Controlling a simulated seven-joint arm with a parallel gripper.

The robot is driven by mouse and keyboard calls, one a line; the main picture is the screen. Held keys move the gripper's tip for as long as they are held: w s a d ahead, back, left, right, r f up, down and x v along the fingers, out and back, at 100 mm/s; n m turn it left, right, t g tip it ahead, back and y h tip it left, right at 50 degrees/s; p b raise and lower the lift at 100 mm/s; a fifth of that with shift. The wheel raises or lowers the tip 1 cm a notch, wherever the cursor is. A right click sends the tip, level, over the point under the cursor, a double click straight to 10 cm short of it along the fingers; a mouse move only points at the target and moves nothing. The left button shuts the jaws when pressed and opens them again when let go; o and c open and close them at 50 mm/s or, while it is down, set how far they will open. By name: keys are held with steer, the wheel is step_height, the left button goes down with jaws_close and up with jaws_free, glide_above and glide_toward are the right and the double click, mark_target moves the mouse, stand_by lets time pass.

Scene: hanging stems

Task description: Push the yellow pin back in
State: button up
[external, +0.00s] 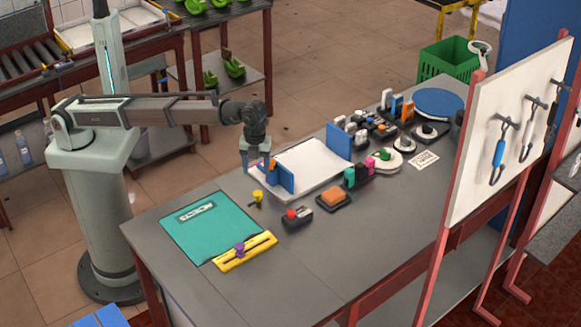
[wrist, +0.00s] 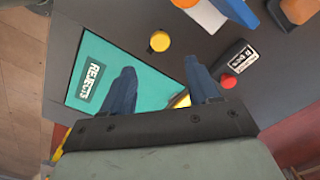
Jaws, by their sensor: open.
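The yellow pin (external: 257,195) stands on the grey bench, between the teal mat and the white tray. Its round yellow head (wrist: 159,41) shows from above in the wrist view, just beyond my fingertips. My gripper (wrist: 159,66) is open, with two blue fingers apart and nothing between them. In the external view my gripper (external: 250,163) hangs above the bench, close to the tray's left end and apart from the pin. How far the pin sticks out is too small to tell.
A blue upright plate with orange beside it (external: 286,178) stands near my gripper on the white tray (external: 318,161). A black box with a red button (external: 297,217) lies right of the pin. The teal REJECTS mat (external: 200,232) and a yellow slider (external: 262,255) are at the front.

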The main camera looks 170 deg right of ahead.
mark_target(258, 193)
step_height(258, 193, down, 10)
stand_by(0.5)
jaws_close()
stand_by(0.5)
